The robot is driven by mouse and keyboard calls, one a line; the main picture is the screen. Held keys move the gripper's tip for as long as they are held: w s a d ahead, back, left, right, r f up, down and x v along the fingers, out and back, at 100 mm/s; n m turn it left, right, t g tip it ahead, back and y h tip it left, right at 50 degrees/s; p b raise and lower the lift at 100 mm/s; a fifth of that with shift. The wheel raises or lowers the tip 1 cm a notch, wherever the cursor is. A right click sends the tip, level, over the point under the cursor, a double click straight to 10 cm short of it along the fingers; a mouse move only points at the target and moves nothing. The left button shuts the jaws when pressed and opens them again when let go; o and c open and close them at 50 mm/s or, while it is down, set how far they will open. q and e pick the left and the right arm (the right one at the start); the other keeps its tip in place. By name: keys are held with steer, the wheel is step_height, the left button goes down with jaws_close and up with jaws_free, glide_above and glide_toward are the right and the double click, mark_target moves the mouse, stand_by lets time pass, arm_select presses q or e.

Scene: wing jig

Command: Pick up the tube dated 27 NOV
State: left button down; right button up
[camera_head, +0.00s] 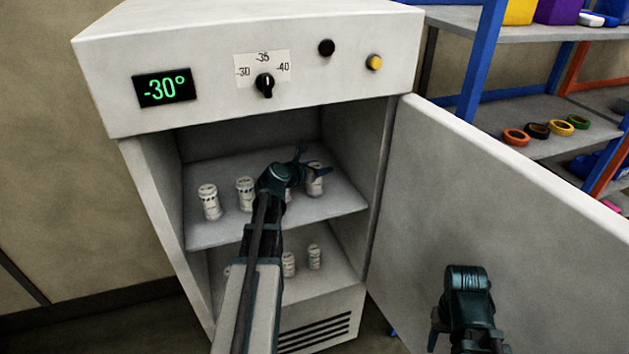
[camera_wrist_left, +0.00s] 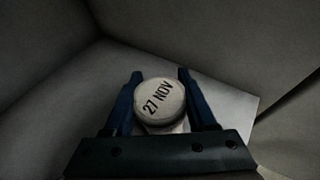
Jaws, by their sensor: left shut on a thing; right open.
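The tube dated 27 NOV (camera_wrist_left: 160,100) shows its white cap with that date in the left wrist view, between the two blue fingers. In the head view this tube (camera_head: 315,182) is at the right end of the freezer's upper shelf. My left gripper (camera_head: 308,168) is shut on it; in the wrist view the gripper (camera_wrist_left: 160,92) has a finger on each side of the cap. I cannot tell whether the tube still touches the shelf. My right gripper (camera_head: 470,345) is open and empty at the bottom, in front of the freezer door, its fingertips partly cut off.
Other tubes (camera_head: 209,201) stand on the upper shelf (camera_head: 225,232), and more (camera_head: 314,257) on the lower shelf. The freezer door (camera_head: 500,200) stands open to the right. The display (camera_head: 165,87) reads -30°. A rack (camera_head: 545,140) with tape rolls stands behind.

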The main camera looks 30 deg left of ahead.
arm_select(q)
steer(key=shift+r, duration=0.1)
step_height(320, 180, up, 10)
steer(key=p, duration=1)
